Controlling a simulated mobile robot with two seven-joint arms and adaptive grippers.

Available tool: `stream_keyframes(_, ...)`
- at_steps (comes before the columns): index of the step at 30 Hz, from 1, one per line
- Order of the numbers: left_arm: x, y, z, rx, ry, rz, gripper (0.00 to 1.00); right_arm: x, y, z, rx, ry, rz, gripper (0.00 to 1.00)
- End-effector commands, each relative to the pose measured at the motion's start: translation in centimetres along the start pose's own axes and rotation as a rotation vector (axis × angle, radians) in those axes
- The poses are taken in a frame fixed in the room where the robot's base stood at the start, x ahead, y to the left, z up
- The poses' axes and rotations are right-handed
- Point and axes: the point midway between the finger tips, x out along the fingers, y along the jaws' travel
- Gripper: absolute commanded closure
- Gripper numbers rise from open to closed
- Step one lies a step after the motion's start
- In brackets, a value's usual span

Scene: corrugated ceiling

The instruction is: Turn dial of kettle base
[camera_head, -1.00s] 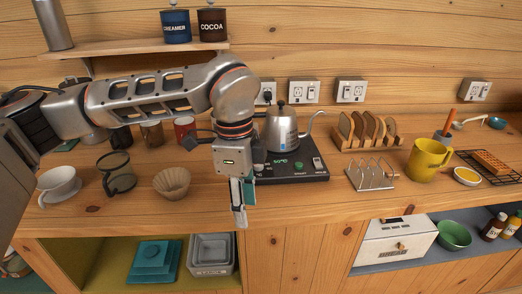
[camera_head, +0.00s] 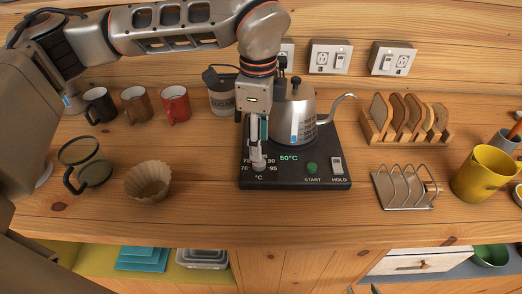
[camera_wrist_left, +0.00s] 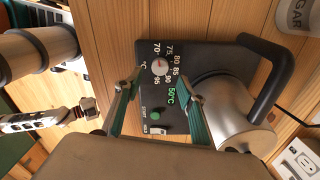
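The black kettle base (camera_head: 328,181) stands on the wooden counter with the grey gooseneck kettle (camera_head: 293,118) on it. Its display reads 50°C. The round dial (camera_wrist_left: 160,67) sits in a ring of temperature numbers, clear in the left wrist view. My left gripper (camera_head: 257,163) points down over the dial corner, its fingertips hiding most of the dial in the head view. In the left wrist view the left gripper (camera_wrist_left: 165,86) has its fingers spread apart, with the dial showing between and beyond the tips. Contact with the dial cannot be told.
On the base are a green start button (camera_head: 311,168) and a white hold switch (camera_head: 337,165). A paper filter (camera_head: 149,181) lies to the left, mugs (camera_head: 174,103) at the back left. A toast rack (camera_head: 404,188) and yellow jug (camera_head: 484,173) stand to the right.

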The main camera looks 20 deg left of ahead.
Motion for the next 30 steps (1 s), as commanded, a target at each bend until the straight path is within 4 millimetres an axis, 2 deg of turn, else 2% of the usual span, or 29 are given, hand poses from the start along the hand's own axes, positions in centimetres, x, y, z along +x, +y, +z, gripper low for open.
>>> stream_keyframes(6,3.5,0.1,0.0,0.0,0.0,0.002,0.6,-0.2,-0.1,0.0,0.0,-0.005,-0.002,0.6)
stream_keyframes(10,4.9,0.0,0.0,-0.001,0.0,0.002,0.6,-0.2,0.0,-0.3,-0.001,0.0,-0.001,0.6)
stream_keyframes(15,5.6,0.0,0.0,-0.001,0.0,0.0,0.6,-0.2,0.1,-0.8,-0.001,0.008,0.001,0.6)
stream_keyframes(22,5.7,0.0,0.0,-0.001,0.0,-0.001,0.6,-0.2,0.2,-1.1,-0.001,0.013,0.002,0.6)
stream_keyframes(26,5.7,0.0,0.0,0.0,0.0,-0.001,0.94,-0.2,0.2,-1.1,-0.001,0.013,0.002,0.6)
stream_keyframes(27,5.7,0.0,0.0,0.0,0.0,-0.001,0.99,-0.2,0.2,-1.1,-0.001,0.012,0.002,0.6)
stream_keyframes(30,5.7,0.0,0.0,0.0,0.0,-0.001,0.98,-0.1,0.2,-1.0,-0.001,0.011,0.002,0.6)
